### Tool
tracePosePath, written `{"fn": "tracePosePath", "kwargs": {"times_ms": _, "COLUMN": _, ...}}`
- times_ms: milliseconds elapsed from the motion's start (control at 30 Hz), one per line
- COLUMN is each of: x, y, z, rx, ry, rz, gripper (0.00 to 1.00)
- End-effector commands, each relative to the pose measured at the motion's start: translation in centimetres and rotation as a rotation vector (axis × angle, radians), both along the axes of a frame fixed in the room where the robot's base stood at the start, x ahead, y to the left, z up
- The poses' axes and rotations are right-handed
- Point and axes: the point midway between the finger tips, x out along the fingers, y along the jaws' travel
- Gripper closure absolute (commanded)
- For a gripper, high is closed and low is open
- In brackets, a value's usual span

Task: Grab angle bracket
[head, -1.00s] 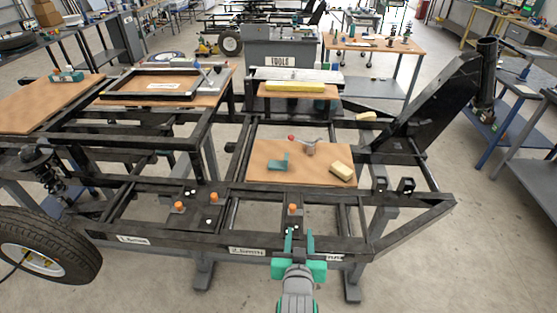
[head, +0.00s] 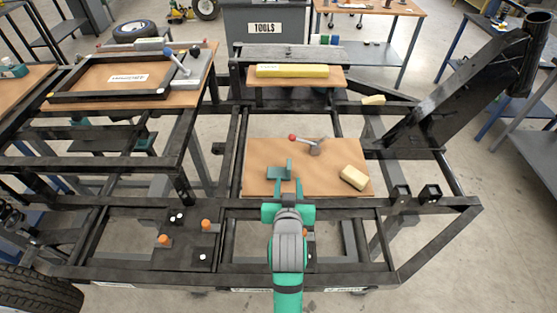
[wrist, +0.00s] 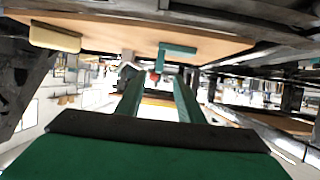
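The teal angle bracket (head: 279,172) stands on the brown board (head: 262,150) in the middle of the frame, one plate flat and one upright. My gripper (head: 288,186) is at the board's near edge, just in front of the bracket in the head view. In the wrist view, which looks upside down, the bracket (wrist: 178,50) appears just beyond the fingertips. The gripper's two green fingers (wrist: 160,80) stand apart with nothing held between them. Whether a fingertip touches the bracket cannot be told.
A pale yellow block (head: 354,177) lies right of the bracket on the board. A red-knobbed lever clamp (head: 312,145) stands behind it. Black frame rails (head: 400,206) surround the board. Orange-capped bolts (head: 206,225) stand on a near-left plate.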

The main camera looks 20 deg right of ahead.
Motion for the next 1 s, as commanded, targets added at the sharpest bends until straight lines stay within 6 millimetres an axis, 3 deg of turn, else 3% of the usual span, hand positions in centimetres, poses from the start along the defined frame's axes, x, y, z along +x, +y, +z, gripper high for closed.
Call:
{"fn": "tracePosePath", "kwargs": {"times_ms": 300, "x": 3.7, "y": -1.0, "z": -1.5, "rx": 0.000, "ry": -0.001, "rz": 0.004, "gripper": 0.66}}
{"fn": "tracePosePath", "kwargs": {"times_ms": 1000, "x": 9.2, "y": -3.4, "z": -4.1, "rx": 0.000, "ry": -0.001, "rz": 0.000, "gripper": 0.66}}
